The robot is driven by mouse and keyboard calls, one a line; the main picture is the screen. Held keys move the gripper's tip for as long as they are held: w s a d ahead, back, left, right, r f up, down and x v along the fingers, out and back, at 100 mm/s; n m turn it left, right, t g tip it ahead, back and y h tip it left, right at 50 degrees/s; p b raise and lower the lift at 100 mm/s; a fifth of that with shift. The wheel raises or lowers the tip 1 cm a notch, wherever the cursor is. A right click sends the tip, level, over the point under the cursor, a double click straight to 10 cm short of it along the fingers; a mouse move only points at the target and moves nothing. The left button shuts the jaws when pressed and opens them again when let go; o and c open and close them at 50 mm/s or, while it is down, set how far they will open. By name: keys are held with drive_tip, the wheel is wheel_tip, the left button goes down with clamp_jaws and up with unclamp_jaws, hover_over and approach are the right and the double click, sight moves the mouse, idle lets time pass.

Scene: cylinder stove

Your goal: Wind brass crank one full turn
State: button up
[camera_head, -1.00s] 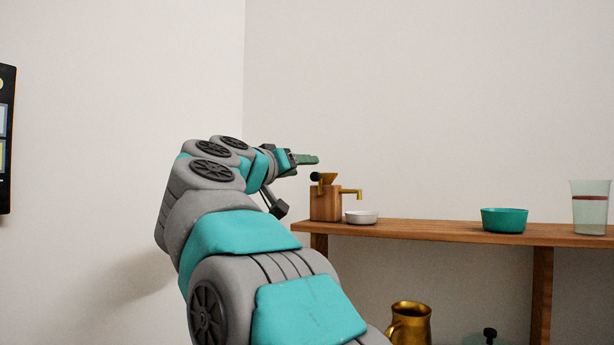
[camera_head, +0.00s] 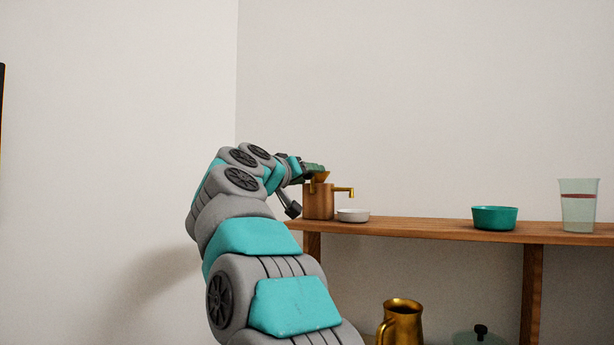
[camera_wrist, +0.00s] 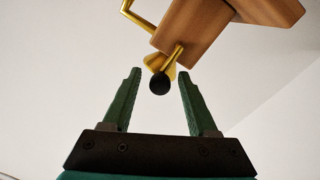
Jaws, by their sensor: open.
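A wooden grinder-like box (camera_head: 318,204) stands at the left end of the shelf, with a brass spout (camera_head: 344,191) on its right and a brass funnel (camera_head: 320,176) on top. In the wrist view the box (camera_wrist: 193,30) appears tilted. The brass crank (camera_wrist: 176,54) ends in a round black knob (camera_wrist: 160,84). My gripper (camera_wrist: 159,73) is open, its two green fingers on either side of the knob with gaps on both sides. In the head view my gripper (camera_head: 314,168) is beside the top of the box; the crank is hard to make out there.
A white dish (camera_head: 353,215) sits just right of the box on the wooden shelf (camera_head: 420,230). A teal bowl (camera_head: 494,218) and a clear cup (camera_head: 578,206) stand farther right. A brass jug (camera_head: 403,322) and a dark-knobbed lid (camera_head: 480,335) are below the shelf.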

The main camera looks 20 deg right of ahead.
clamp_jaws()
idle(0.3)
idle(0.5)
